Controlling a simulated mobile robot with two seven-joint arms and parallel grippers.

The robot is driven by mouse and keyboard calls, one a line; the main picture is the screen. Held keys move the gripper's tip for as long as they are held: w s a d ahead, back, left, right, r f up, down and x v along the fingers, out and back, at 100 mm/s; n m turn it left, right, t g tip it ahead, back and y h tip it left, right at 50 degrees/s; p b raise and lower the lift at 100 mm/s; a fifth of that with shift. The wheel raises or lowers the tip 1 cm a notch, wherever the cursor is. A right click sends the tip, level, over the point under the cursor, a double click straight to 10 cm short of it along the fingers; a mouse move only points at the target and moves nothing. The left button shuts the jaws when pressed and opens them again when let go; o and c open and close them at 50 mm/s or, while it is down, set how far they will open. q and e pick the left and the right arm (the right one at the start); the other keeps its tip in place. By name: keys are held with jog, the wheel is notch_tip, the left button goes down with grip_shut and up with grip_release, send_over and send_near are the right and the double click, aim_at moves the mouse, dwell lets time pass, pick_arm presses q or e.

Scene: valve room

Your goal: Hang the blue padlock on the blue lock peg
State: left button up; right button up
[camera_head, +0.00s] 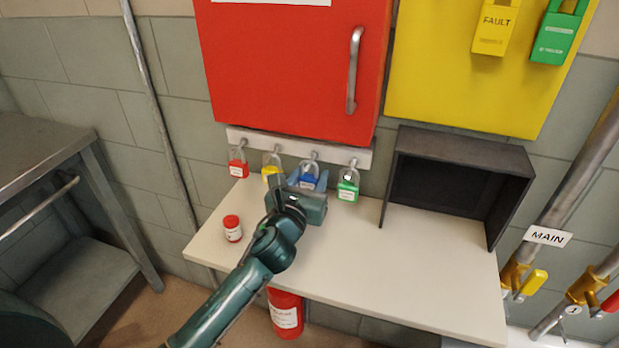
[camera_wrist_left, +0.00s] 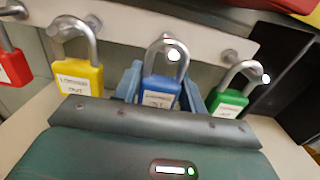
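The blue padlock (camera_head: 307,182) is in the row under the red cabinet, between the yellow and green padlocks. In the left wrist view the blue padlock (camera_wrist_left: 159,93) is upright, and its shackle appears to loop around the blue lock peg (camera_wrist_left: 172,54). My left gripper (camera_head: 308,178) is at the padlock, with its light-blue fingers on either side of the body. In the wrist view the left gripper (camera_wrist_left: 163,80) looks open, with narrow gaps beside the padlock. The lower part of the padlock is hidden by the gripper. My right gripper is not in view.
Red (camera_head: 238,168), yellow (camera_head: 271,170) and green (camera_head: 348,190) padlocks hang close by on the white rail (camera_head: 300,149). The shelf's middle is clear.

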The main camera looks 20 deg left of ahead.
pick_arm(q)
jog(key=o, duration=0.4)
jog(key=shift+o, duration=0.2)
jog(key=s, duration=1.3)
jog(key=shift+a, duration=0.2)
